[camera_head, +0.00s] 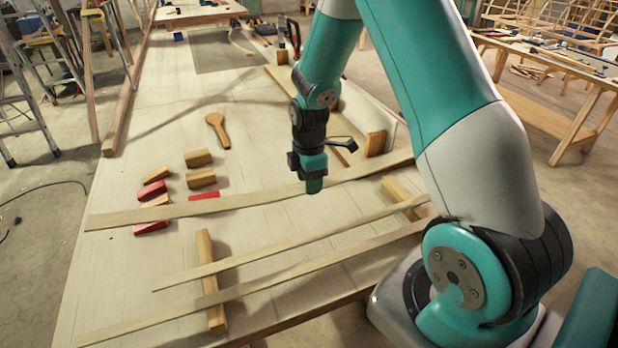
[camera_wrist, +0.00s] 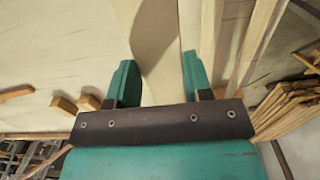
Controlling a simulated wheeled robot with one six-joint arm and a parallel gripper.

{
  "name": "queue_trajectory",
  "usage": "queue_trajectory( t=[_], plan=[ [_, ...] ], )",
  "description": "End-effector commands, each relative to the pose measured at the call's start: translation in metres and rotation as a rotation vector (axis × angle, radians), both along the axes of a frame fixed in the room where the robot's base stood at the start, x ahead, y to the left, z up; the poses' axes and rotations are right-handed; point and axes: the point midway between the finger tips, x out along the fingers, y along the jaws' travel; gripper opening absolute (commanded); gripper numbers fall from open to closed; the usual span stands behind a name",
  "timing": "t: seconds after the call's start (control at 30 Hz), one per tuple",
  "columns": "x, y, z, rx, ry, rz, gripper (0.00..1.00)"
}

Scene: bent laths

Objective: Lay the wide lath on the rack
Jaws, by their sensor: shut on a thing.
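The wide lath (camera_head: 190,210) is a long pale, slightly bent strip running from the left side of the bench to the right, behind the rack. My gripper (camera_head: 312,185) is shut on it a little right of its middle. In the wrist view the wide lath (camera_wrist: 158,50) passes between the two teal fingers of my gripper (camera_wrist: 157,82). The rack has two wooden bearers, a left one (camera_head: 204,247) and a right one (camera_head: 392,188). Two narrower laths lie across them, a back lath (camera_head: 290,232) and a front lath (camera_head: 270,285). I cannot tell how high the wide lath is held.
The front edge of the bench is close to the rack. A stepladder (camera_head: 30,110) stands at left.

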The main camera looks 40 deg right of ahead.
Motion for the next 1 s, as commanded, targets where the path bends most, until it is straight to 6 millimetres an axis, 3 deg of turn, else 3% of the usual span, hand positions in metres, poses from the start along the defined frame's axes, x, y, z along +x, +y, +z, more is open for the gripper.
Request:
queue_trajectory(
  t=[0.7, 1.0],
  plan=[
    [0.0, 0.0, -0.093, 0.0, 0.0, -0.001, 0.19],
    [0.0, 0.0, -0.106, 0.0, 0.0, -0.001, 0.19]
  ],
)
